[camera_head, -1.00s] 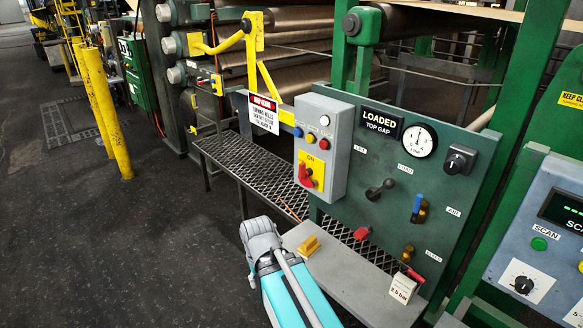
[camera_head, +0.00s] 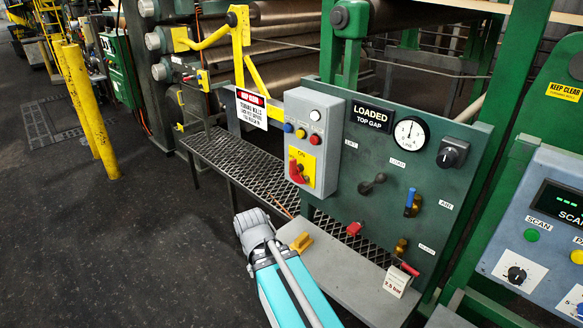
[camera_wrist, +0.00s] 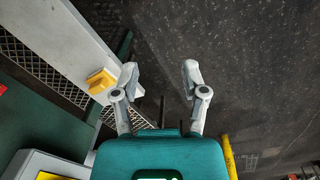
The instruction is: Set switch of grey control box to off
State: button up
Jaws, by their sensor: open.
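The grey control box (camera_head: 322,115) hangs at the left end of the green panel in the head view. Its red switch (camera_head: 296,171) sits on a yellow plate (camera_head: 307,162) below the buttons, beside the "ON" label. Part of the box's yellow plate may show at the bottom left of the wrist view, but I cannot tell for certain. My gripper (camera_wrist: 160,80) is open and empty in the wrist view, its two fingers wide apart. In the head view my arm reaches in from the bottom, below and left of the box, apart from it; the fingertips are hidden there.
The green panel (camera_head: 385,225) carries a gauge (camera_head: 411,133), a black lever, coloured valves and a knob. A grey shelf (camera_head: 340,275) below holds a yellow block (camera_head: 301,242) and a small sign (camera_head: 397,281). Yellow posts (camera_head: 88,110) stand left. Dark floor is free at the left.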

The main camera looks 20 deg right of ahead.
jog(key=w+d+m+h+b, duration=0.1)
jog(key=w+d+m+h, duration=0.3)
jog(key=w+d, duration=0.1)
jog(key=m+t+h+b, duration=0.3)
jog(key=m+t+h, duration=0.3)
jog(key=m+h, duration=0.45)
send_near(291, 167)
jog(key=a+f+n+h, duration=0.1)
jog(key=a+h, duration=0.1)
jog(key=a, duration=0.1)
jog(key=shift+s+d+f, duration=0.1)
jog(key=shift+s+f, duration=0.05)
jog(key=shift+f, duration=0.05)
jog(key=shift+d, duration=0.2)
jog(key=x, duration=1.3)
jog(key=shift+d+f, duration=0.25)
jog(key=shift+c, duration=0.3)
grip_shut()
